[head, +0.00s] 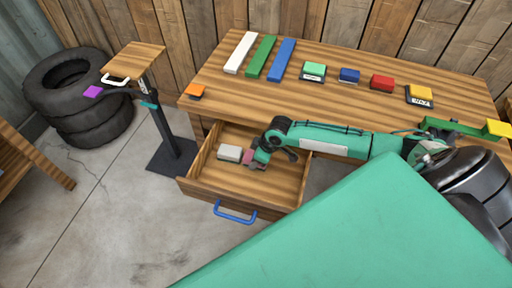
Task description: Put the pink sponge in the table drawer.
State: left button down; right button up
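The table drawer (278,182) is pulled open below the wooden table top, with its blue handle (235,213) on the front. My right gripper (255,160) reaches down inside the open drawer, its arm coming in from the right over the table edge. The pink sponge (248,156) is at its fingertips, partly covered by the green finger, and the gripper appears shut on it. Whether the sponge touches the drawer floor cannot be told. A light grey block (229,153) lies in the drawer just left of it. My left gripper is not in view.
A small stand (135,58) and stacked tires (75,90) are at left. The drawer's right part is bare.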

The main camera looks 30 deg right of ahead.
jog(key=shift+f, duration=0.1)
jog(key=o, duration=0.9)
jog(key=shift+o, duration=0.2)
jog(key=v, duration=1.2)
